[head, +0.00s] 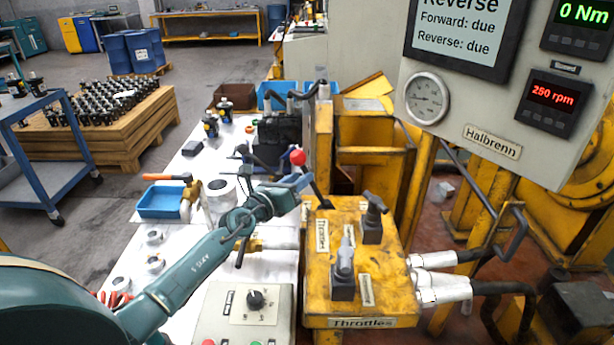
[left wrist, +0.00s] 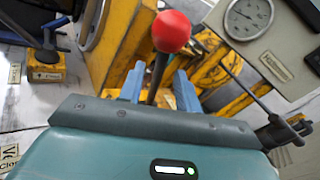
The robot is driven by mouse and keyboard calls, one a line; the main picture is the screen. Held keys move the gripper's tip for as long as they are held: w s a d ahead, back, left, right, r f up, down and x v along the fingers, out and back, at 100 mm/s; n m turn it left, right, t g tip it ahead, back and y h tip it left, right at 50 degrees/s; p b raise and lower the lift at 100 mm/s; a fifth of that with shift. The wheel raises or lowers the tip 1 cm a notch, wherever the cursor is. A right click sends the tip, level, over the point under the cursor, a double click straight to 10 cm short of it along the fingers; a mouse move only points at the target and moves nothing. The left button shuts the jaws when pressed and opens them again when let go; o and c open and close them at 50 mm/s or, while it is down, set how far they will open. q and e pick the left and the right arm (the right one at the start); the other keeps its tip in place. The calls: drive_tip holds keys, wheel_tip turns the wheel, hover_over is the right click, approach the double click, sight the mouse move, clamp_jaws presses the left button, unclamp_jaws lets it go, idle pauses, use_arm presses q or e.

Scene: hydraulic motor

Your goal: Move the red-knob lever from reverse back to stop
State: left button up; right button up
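The red-knob lever (head: 298,157) stands tilted to the left on the yellow throttle box (head: 350,322), its dark shaft running down to the box's back left. My left gripper (head: 302,184) is at the shaft, just below the knob. In the left wrist view, the red knob (left wrist: 171,31) rises beyond my left gripper (left wrist: 159,88). Its two blue fingers stand apart on either side of the shaft, with gaps visible. The screen (head: 462,35) reads "Reverse", "Forward: due" and "Reverse: due". My right gripper is not in view.
Two other levers stand on the box, one dark (head: 374,215) and one grey-handled (head: 344,268). A control box with a black knob (head: 255,300) is at the front. A blue tray (head: 162,201) lies on the white bench.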

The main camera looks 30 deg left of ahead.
use_arm(q)
drive_tip(key=shift+w+d+b, duration=0.2)
drive_tip(key=shift+w, duration=0.75)
drive_tip(key=shift+w+d+b, duration=0.15)
drive_tip(key=shift+w+b, duration=0.05)
drive_tip(key=shift+w, duration=0.75)
drive_tip(key=shift+c, duration=0.3)
clamp_jaws()
